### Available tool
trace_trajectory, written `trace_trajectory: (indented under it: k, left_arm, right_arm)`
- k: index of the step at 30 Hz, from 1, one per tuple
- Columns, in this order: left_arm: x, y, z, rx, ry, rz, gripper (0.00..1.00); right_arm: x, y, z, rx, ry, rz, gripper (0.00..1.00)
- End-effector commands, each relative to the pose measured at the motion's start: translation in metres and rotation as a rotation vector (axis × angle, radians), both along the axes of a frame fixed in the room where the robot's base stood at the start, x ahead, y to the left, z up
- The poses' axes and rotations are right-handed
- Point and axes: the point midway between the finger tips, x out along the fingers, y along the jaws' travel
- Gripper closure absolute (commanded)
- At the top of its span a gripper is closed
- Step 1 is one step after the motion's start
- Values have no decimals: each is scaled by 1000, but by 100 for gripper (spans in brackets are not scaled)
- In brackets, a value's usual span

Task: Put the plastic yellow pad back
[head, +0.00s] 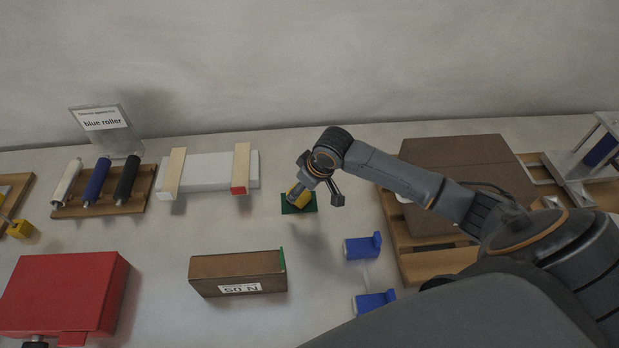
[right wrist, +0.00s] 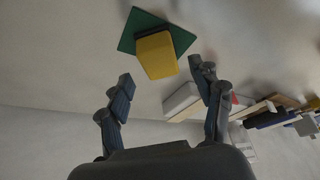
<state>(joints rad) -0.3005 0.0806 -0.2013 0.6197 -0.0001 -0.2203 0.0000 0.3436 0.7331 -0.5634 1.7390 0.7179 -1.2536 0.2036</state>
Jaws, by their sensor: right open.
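A yellow block (head: 294,189), which looks like the yellow pad, stands on a small dark green square (head: 307,208) at the middle of the table. In the right wrist view the yellow block (right wrist: 157,56) rests on the green square (right wrist: 128,40), just beyond my fingertips. My right gripper (head: 318,196) is open above and beside the block; its fingers (right wrist: 160,72) are spread with nothing between them. In the head view the gripper partly hides the block. My left gripper is not in view.
A wooden rack of rollers (head: 143,190) and a white block with wooden strips (head: 210,172) stand left. A brown box marked 50 N (head: 235,270), a red box (head: 65,285) and blue brackets (head: 360,247) are nearer. A brown box on a wooden frame (head: 465,155) stands right. Another yellow block (head: 20,229) is far left.

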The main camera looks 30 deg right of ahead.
Motion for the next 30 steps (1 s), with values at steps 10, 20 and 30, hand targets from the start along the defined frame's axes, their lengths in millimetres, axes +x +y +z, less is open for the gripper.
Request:
trace_trajectory:
  k: [10, 20, 30]
  left_arm:
    - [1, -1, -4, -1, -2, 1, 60]
    - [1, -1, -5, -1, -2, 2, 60]
    - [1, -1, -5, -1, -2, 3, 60]
  right_arm:
    - [-24, -8, 60, -2, -1, 1, 35]
    - [-28, -10, 72, 0, 1, 0, 35]
    - [-28, -10, 72, 0, 1, 0, 35]
